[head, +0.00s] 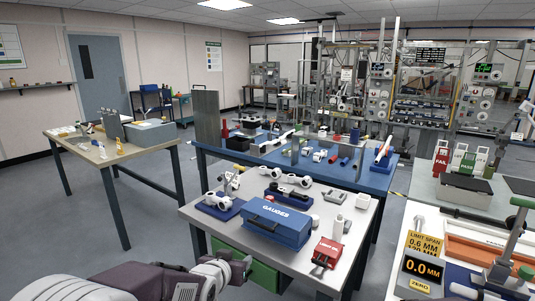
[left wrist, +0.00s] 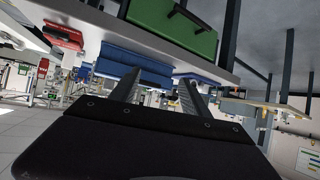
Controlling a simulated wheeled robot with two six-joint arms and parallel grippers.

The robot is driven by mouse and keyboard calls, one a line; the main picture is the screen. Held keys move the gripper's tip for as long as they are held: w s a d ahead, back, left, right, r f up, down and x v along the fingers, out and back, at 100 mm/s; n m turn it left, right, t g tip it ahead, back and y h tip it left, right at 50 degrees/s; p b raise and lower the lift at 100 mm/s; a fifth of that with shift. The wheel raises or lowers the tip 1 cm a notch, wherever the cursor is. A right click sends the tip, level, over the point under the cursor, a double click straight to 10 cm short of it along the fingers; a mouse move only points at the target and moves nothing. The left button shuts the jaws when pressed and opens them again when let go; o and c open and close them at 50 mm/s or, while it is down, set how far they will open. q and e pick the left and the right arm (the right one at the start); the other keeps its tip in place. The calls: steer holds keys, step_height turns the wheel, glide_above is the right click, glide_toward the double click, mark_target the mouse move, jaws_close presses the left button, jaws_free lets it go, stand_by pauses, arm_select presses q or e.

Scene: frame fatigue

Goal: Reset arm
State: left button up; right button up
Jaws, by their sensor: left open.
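My left arm (head: 110,283) comes in from the lower left in the head view. Its gripper (head: 245,268) is in front of the near edge of the white-topped table (head: 205,218), close to a green drawer or box (head: 248,262) under the top. In the left wrist view the two dark fingers (left wrist: 158,88) are spread apart with nothing seen between them. That view is tilted and shows the green box (left wrist: 170,25) and a blue case (left wrist: 135,66) beyond the fingers. My right gripper is not in view.
On the white table stand a blue GAUGES case (head: 278,222), a red box (head: 328,252) and white fittings. A blue bench (head: 340,180) is behind it. A wooden table (head: 90,155) is at left. A bench with a 0.0 MM display (head: 422,268) is at right. Floor (head: 95,240) at left is clear.

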arm_select(q)
steer(key=s+a+f+n+g+y, duration=0.2)
steer(key=s+a+f+g, duration=0.1)
steer(key=s+a+f, duration=0.4)
steer(key=s+a+f+g, duration=0.1)
steer(key=s+f+g, duration=0.25)
steer(key=s, duration=0.55)
steer(key=s+a+f+g, duration=0.1)
steer(key=s+f+g, duration=0.25)
steer(key=s, duration=0.45)
step_height(320, 180, up, 16)
steer(key=s+p, duration=0.1)
steer(key=p, duration=1.4)
steer(key=shift+r, duration=0.2)
steer(key=shift+d, duration=0.1)
